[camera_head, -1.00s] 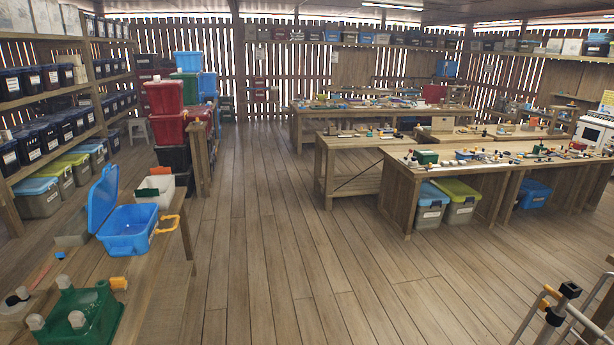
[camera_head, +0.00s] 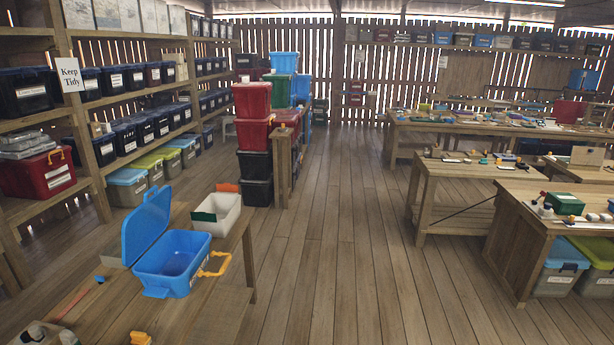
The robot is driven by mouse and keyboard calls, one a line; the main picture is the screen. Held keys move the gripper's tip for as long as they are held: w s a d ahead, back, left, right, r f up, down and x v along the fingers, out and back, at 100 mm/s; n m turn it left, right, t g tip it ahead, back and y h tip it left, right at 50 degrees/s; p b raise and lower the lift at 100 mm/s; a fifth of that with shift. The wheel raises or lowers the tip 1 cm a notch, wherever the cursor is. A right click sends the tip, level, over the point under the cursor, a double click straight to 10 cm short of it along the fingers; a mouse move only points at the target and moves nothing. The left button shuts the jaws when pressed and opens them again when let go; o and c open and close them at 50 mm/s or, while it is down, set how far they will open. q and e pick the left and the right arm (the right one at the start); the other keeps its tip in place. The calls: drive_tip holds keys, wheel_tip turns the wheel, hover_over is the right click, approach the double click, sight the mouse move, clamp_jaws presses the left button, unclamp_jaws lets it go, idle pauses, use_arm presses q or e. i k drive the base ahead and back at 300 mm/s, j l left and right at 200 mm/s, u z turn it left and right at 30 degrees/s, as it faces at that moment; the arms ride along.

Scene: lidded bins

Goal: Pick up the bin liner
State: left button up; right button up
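I cannot make out a thing that is plainly a bin liner. Neither of my grippers shows in the view.
Shelves of labelled bins line the left wall. Stacked red bins (camera_head: 253,134) stand behind the table. Workbenches (camera_head: 465,179) fill the right. The plank floor (camera_head: 345,250) between is clear.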

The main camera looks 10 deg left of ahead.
sight(225, 206)
drive_tip(key=i+l+u, duration=0.1)
drive_tip(key=i, duration=2.05)
